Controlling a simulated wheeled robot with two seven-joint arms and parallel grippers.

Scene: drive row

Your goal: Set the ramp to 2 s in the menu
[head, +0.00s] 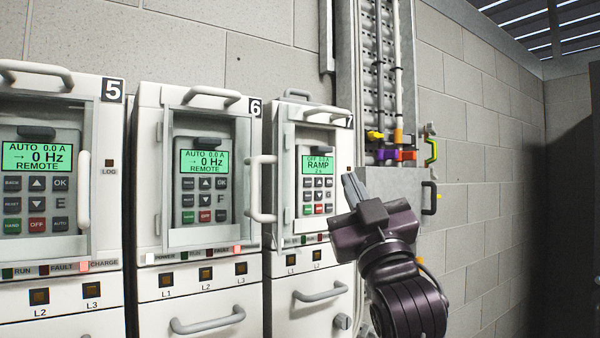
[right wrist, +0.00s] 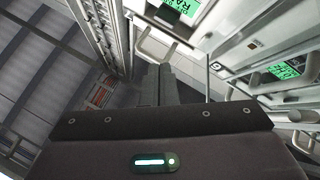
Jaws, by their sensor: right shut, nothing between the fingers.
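Drive 7's keypad (head: 317,190) is at the centre right in the head view. Its green display (head: 317,165) reads OFF 0.0 A, RAMP, with a small line below that looks like 2 s. The keypad's buttons sit under the display, with a red one in the lower row. The display also shows in the right wrist view (right wrist: 184,8), cut by the top edge. My right gripper (head: 352,186) is shut and empty, to the right of drive 7's keypad and apart from it. Its fingers show in the right wrist view (right wrist: 160,85). My left gripper is not in view.
Drive 6 (head: 204,256) and drive 5 (head: 110,180) stand to the left, both displays reading AUTO, 0 Hz, REMOTE. White handles (head: 262,190) stick out between the keypads. A grey box (head: 400,187) and cable tray (head: 380,60) are at the right. A block wall (head: 480,180) lies beyond.

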